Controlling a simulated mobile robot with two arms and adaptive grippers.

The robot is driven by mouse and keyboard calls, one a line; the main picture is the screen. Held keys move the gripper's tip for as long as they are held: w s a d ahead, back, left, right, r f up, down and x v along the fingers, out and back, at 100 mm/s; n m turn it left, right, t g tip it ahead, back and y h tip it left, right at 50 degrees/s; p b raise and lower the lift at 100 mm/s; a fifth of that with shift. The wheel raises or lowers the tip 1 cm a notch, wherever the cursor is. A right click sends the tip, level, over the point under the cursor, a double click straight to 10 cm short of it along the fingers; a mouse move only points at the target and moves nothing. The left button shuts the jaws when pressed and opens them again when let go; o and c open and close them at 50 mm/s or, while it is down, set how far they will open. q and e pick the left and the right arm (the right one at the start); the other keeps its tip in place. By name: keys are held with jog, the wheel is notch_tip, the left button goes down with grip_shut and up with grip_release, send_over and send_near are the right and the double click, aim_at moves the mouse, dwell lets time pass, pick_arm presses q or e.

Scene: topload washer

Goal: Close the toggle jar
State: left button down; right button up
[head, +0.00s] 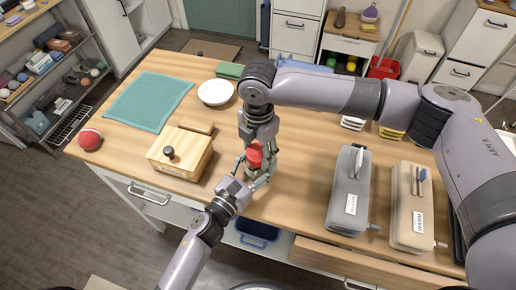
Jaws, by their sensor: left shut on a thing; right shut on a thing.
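The toggle jar is a small object with a red top (254,155), standing near the front edge of the wooden table. Most of its body is hidden by my grippers. My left gripper (247,179) reaches in from the lower left and is shut on the jar low down. My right gripper (262,158) comes down from above and is shut at the jar's red upper part. The picture is too small to tell how the lid and its toggle sit.
A wooden box (180,153) stands left of the jar, with a red ball (90,139) farther left. A teal cloth (147,102) and white bowl (215,92) lie behind. A grey case (349,190) and beige case (408,205) stand right. An open drawer (345,262) juts out in front.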

jog(key=m, duration=0.6)
jog(key=shift+m, duration=0.4)
jog(key=m, duration=0.7)
jog(key=shift+m, duration=0.3)
jog(key=o, duration=1.4)
jog(key=shift+c, duration=0.2)
notch_tip(320, 180, up, 12)
